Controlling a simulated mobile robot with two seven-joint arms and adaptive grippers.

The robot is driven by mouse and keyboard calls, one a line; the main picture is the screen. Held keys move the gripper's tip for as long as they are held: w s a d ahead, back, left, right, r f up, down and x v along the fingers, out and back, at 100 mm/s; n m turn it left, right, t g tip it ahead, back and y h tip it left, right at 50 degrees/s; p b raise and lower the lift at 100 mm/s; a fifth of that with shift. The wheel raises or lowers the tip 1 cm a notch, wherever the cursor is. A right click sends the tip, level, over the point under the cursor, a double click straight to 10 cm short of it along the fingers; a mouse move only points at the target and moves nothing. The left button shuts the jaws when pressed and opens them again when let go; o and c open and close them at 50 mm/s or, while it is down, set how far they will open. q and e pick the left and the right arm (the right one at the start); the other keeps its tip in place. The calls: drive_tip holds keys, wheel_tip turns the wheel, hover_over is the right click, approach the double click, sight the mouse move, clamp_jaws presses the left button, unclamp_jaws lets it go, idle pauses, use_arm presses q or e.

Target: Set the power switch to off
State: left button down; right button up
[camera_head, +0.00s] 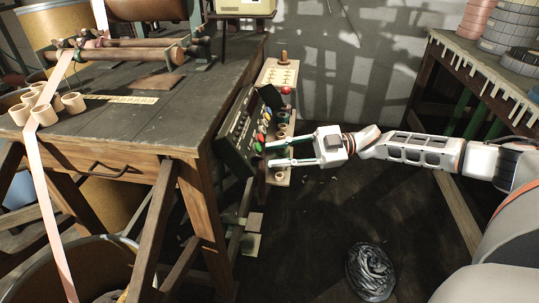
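A dark control panel (236,128) is fixed at the right end of the workbench. Its face carries several small coloured buttons and knobs. I cannot tell which control is the power switch. My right gripper (266,155) comes in from the right, in front of the panel's lower right part. Its two fingers are apart with nothing seen between them. The fingertips are close to the panel edge, and I cannot tell whether they touch it. The upper finger hides part of the lower controls. My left gripper is not in view.
A beige board (279,76) with a red button (287,90) stands behind the panel. The wooden workbench (120,130) holds tape rolls (73,102) and a roller frame. A dark ribbed object (371,271) lies on the floor. A shelf (465,62) stands at the right.

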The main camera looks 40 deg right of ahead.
drive_tip(key=v, duration=0.9)
drive_tip(key=shift+s+d, duration=0.15)
drive_tip(key=shift+d, duration=0.1)
